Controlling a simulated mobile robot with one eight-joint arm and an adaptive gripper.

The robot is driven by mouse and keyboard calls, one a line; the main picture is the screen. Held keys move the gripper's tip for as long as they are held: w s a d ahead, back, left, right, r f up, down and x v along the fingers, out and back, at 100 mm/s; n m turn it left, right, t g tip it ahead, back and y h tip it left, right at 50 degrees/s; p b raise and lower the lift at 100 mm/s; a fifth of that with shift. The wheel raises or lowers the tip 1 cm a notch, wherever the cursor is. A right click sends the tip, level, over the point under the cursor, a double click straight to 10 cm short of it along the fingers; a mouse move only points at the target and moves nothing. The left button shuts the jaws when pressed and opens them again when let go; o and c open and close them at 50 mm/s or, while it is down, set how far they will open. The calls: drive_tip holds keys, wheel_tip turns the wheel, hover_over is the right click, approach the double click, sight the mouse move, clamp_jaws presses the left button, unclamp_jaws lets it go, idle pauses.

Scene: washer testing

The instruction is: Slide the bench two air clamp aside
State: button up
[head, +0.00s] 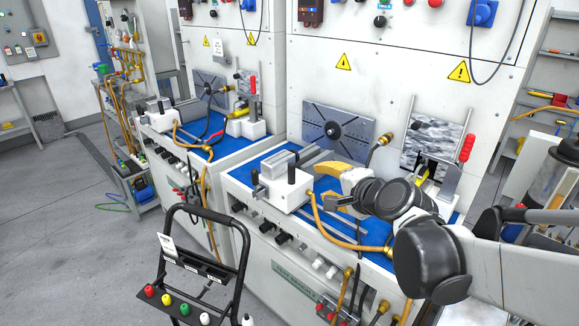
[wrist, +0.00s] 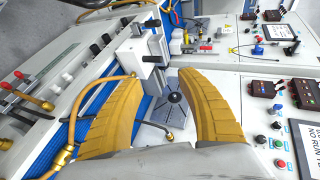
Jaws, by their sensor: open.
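The air clamp on the nearer bench (head: 240,172) is a white block (head: 283,190) with black upright handles, at the front left of the blue top. An orange hose runs from it. In the wrist view, the white clamp body (wrist: 141,50) stands upright beyond the fingertips, slightly left of centre. My gripper (head: 321,186) has its yellow fingers spread and empty, just right of the clamp and apart from it. In the wrist view, my gripper (wrist: 168,77) shows a clear gap between its fingers. No bench number is readable.
A slotted dark plate (head: 350,132) stands on the back wall of the bench. A red-handled clamp (head: 466,148) stands at the right. A black-framed trolley (head: 205,260) stands in front. A similar bench (head: 160,122) stands at left. Open floor lies left.

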sight(293, 173)
drive_tip(key=w+a+f+m+t+y, duration=0.1)
drive_tip(key=w+a+f+m+t, duration=0.15)
drive_tip(key=w+m, duration=0.35)
drive_tip(key=w+a+f+m+t, duration=0.1)
drive_tip(key=w+a+f+m, duration=0.15)
drive_tip(key=w+m, duration=0.35)
drive_tip(key=w+a+f+m+t+h, duration=0.1)
drive_tip(key=w+f+m, duration=0.2)
drive_tip(key=f+m, duration=0.2)
drive_tip(key=w+f+m+t+h, duration=0.1)
drive_tip(key=w+f+m, duration=0.2)
drive_tip(key=f+m, duration=0.15)
drive_tip(key=x, duration=0.3)
drive_tip(key=b+x, duration=0.1)
drive_tip(key=x, duration=0.2)
drive_tip(key=b+x, duration=0.1)
drive_tip(key=x, duration=0.3)
drive_tip(key=shift+s+a+f, duration=0.1)
drive_tip(key=shift+a+f, duration=0.25)
drive_tip(key=shift+a, duration=0.05)
drive_tip(key=shift+c, duration=0.4)
clamp_jaws()
